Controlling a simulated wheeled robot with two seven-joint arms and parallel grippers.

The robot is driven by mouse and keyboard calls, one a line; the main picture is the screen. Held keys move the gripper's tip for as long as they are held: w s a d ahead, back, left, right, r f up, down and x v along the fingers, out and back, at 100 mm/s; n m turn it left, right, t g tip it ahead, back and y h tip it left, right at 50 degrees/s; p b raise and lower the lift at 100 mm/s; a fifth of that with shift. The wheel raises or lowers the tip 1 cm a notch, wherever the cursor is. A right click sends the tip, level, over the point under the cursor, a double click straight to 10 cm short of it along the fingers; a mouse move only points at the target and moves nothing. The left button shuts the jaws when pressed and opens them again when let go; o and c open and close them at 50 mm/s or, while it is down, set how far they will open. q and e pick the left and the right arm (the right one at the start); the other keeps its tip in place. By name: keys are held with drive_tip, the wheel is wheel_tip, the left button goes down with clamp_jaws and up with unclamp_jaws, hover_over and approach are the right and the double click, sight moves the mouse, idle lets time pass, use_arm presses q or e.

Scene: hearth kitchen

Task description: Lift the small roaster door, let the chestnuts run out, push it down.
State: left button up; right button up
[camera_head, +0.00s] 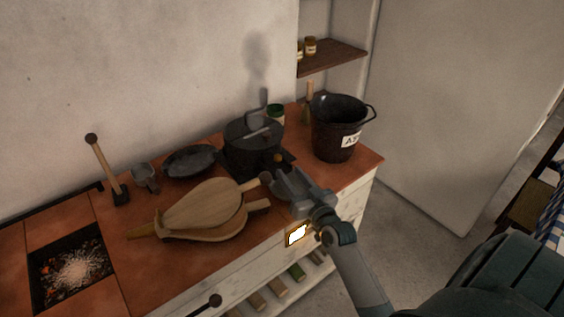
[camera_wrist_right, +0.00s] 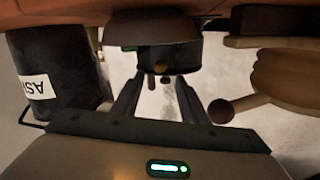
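The roaster (camera_head: 252,150) is a dark round drum with a crank on its lid, standing on the counter. It also shows in the wrist view (camera_wrist_right: 184,55), where the picture is upside down. A small brownish knob (camera_wrist_right: 158,69) shows on its front; the door itself is hard to make out. A dark rounded bowl (camera_wrist_right: 150,27) stands in front of the roaster. No chestnuts can be made out. My right gripper (camera_head: 277,180) is in front of the roaster, its fingers (camera_wrist_right: 156,88) apart and empty, pointing at it. My left gripper is out of view.
Wooden bellows (camera_head: 200,210) lie left of my right gripper, their handles close to it. A black ash bucket (camera_head: 334,135) stands right of the roaster. A pan (camera_head: 190,161), mug (camera_head: 145,177) and ember pit (camera_head: 75,270) are to the left.

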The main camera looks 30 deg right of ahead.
sight(280, 160)
drive_tip(key=w, duration=0.6)
drive_tip(key=shift+w+d, duration=0.3)
drive_tip(key=shift+d, duration=0.1)
clamp_jaws()
